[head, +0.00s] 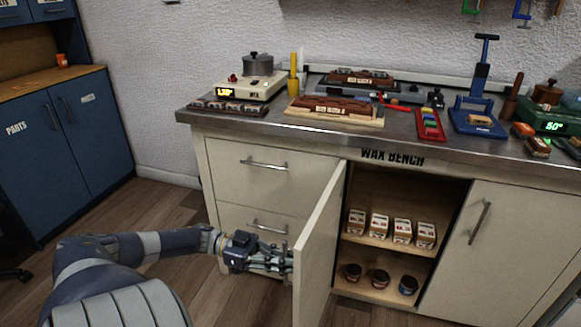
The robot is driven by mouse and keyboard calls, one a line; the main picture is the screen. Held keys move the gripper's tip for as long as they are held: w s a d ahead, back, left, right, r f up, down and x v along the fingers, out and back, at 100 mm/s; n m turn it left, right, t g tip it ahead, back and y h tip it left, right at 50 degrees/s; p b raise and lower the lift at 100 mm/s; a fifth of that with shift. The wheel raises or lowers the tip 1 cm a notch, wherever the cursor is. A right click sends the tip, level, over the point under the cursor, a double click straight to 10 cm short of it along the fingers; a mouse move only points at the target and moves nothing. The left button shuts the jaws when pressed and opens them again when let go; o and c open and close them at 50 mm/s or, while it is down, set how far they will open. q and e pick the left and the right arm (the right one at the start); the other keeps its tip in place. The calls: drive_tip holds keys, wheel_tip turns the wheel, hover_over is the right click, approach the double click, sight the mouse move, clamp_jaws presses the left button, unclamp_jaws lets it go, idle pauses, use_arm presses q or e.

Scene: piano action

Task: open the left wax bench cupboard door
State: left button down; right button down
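The left wax bench cupboard door (318,245) is cream and stands swung well out from the bench front, seen nearly edge-on. The cupboard opening to its right is exposed. My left gripper (280,264) is at the door's left, outer side, with its fingertips close to or touching that face near the free edge. The door's handle cannot be made out, and whether the fingers are closed on anything is unclear. The right cupboard door (500,245) is shut, with a bar handle (480,223). My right gripper is out of view.
Inside the cupboard, several small boxes (378,226) stand on a shelf, with jars (380,279) below. Two drawers with handles (264,164) are left of the opening. The steel worktop (300,135) holds a pot, wax blocks and tools. Blue cabinets (62,140) stand far left.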

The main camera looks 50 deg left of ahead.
use_arm(q)
drive_tip(key=shift+s+f, duration=0.1)
drive_tip(key=c, duration=1.7)
unclamp_jaws()
drive_tip(key=shift+a, duration=0.1)
drive_tip(key=v, duration=1.1)
drive_tip(key=shift+s+a, duration=0.25)
drive_tip(key=shift+a, duration=0.1)
